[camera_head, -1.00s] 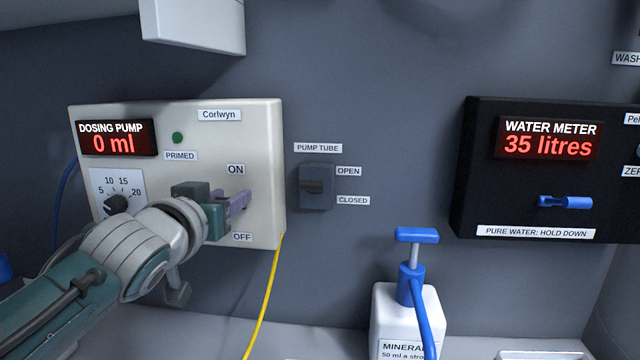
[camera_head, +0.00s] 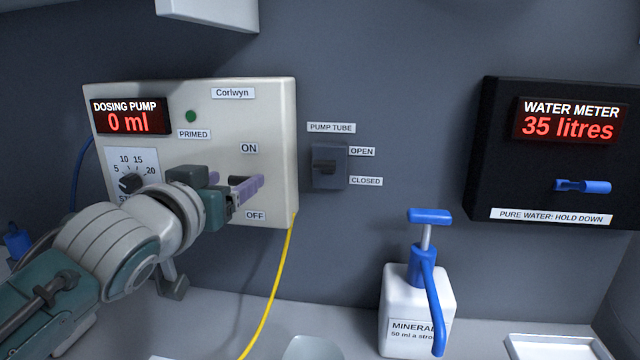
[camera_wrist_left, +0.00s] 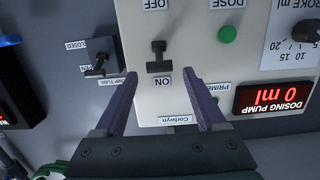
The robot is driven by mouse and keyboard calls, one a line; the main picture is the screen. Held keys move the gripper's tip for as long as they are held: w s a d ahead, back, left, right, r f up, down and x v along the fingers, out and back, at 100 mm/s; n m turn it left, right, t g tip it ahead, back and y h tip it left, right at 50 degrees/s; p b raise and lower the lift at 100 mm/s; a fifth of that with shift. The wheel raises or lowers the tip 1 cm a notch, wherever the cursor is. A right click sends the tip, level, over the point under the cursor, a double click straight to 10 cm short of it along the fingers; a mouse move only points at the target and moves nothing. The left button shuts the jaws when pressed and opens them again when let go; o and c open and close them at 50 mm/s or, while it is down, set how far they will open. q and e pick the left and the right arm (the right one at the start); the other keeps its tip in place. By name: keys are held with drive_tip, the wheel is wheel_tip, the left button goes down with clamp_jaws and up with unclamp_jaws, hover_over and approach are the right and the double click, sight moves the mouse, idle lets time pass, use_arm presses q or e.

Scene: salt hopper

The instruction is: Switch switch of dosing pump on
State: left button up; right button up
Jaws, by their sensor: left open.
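The dosing pump (camera_head: 225,125) is a cream box on the grey wall, its red display reading 0 ml. Its black switch (camera_wrist_left: 158,58) shows in the left wrist view, which is upside down, between the ON and OFF labels. I cannot tell for sure which way its lever is set. In the head view my left gripper hides the switch. My left gripper (camera_head: 247,186) is open and empty in front of the panel; its purple fingers also show in the left wrist view (camera_wrist_left: 161,88), one on each side of the switch's line, tips near the ON end. My right gripper is not in view.
Right of the pump is the pump tube switch (camera_head: 324,166). A yellow cable (camera_head: 276,290) hangs below the pump. A white bottle with a blue pump top (camera_head: 415,300) stands on the counter. The water meter (camera_head: 480,180) is at the right.

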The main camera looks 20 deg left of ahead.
use_arm(q)
drive_tip(key=v, duration=0.6)
drive_tip(key=shift+s+d, duration=0.1)
drive_tip(key=shift+s, duration=0.05)
